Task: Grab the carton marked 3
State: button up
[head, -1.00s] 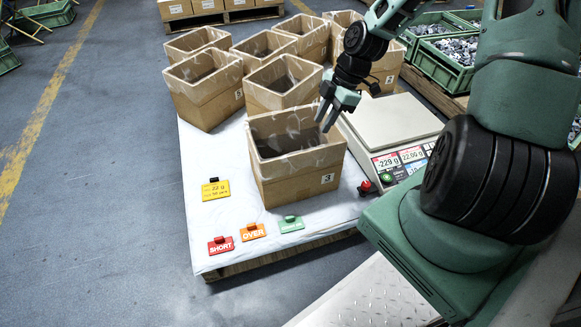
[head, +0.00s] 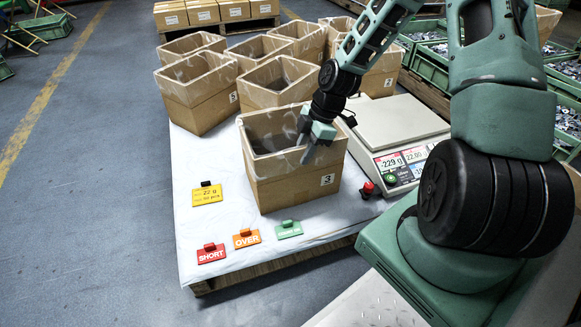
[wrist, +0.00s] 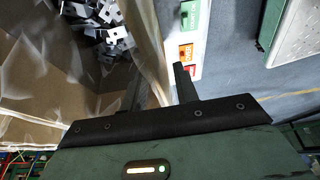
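The carton marked 3 (head: 290,190) is an open brown box with a clear liner, standing upright at the front of the white-covered pallet. In the wrist view its near wall (wrist: 152,50) runs up the picture, and grey stamped parts (wrist: 105,25) lie inside. In the wrist view my gripper (wrist: 159,80) is open, with one finger on the carton's inner side and the other outside. A gap shows between the wall and the outer finger. Contact of the inner finger is unclear.
Several similar cartons, one marked 5 (head: 200,95), stand close behind. A scale (head: 395,130) with a red button (head: 367,190) is just right. Red, orange and green tags (head: 288,230) lie in front, a yellow card (head: 207,194) left.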

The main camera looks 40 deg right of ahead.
jog(key=shift+b+x, duration=0.45)
jog(key=shift+x, duration=0.8)
jog(key=shift+f, duration=0.25)
grip_shut()
dwell(0.7)
